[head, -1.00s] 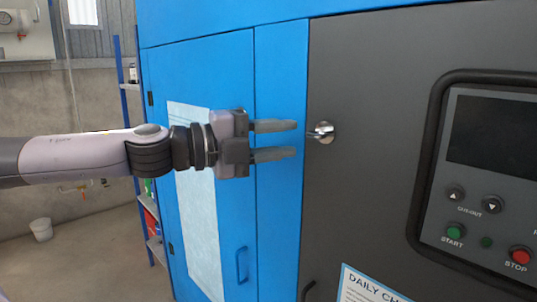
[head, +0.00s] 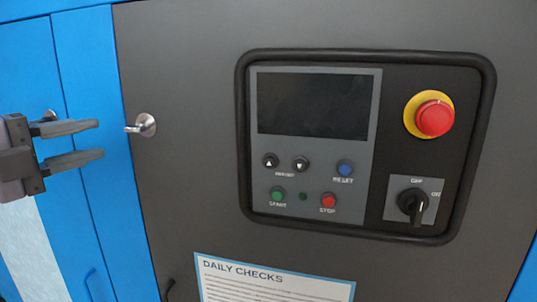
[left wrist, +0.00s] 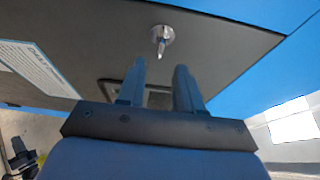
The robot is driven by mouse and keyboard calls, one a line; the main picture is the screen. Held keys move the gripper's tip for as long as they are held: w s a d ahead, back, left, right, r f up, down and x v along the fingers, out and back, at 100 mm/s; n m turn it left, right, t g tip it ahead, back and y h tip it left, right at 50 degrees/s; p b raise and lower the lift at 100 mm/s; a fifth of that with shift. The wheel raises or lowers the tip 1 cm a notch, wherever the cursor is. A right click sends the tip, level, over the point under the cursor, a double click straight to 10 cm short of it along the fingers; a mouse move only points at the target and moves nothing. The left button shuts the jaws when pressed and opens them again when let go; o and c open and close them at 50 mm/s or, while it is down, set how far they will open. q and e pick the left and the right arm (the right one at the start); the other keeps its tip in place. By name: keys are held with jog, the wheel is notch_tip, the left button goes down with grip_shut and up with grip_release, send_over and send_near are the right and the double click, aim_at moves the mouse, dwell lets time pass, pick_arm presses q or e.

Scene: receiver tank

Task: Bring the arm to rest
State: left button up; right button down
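My left gripper (head: 88,144) is at the left edge of the head view, in front of the blue cabinet panel. Its two fingers are apart with nothing between them, and they point right toward a small silver key or latch (head: 146,125) on the dark panel. A gap shows between the fingertips and the latch. In the left wrist view the open fingers (left wrist: 160,80) point at the same latch (left wrist: 162,37), which is beyond the tips. My right gripper is not in view.
A control panel (head: 246,150) has a dark screen, several buttons, a red emergency stop (head: 434,118) and a black rotary switch (head: 412,202). A daily checks sheet (head: 270,280) is below it. The blue cabinet (head: 95,80) is close beside the gripper.

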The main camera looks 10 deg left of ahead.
pick_arm(q)
jog(key=w+d+f+n+y, duration=0.15)
jog(key=f+n, duration=0.25)
jog(key=f, duration=0.4)
jog(key=w+d+f+n+y, duration=0.1)
jog(key=d+f+n+y, duration=0.15)
jog(key=f, duration=0.45)
jog(key=w+d+f+n+y, duration=0.1)
jog(key=d+f+n, duration=0.2)
jog(key=f+n, duration=0.35)
jog(key=s+d+f+n+g+y, duration=0.3)
jog(key=s+f+n+g, duration=0.8)
jog(key=s+f, duration=1.3)
jog(key=w+d+f+m+t+h+p, duration=0.2)
jog(key=w+t+p, duration=0.3)
jog(key=w, duration=0.3)
jog(key=shift+d+f+m+p, duration=0.45)
jog(key=shift+f+p, duration=0.15)
jog(key=shift+p, duration=0.2)
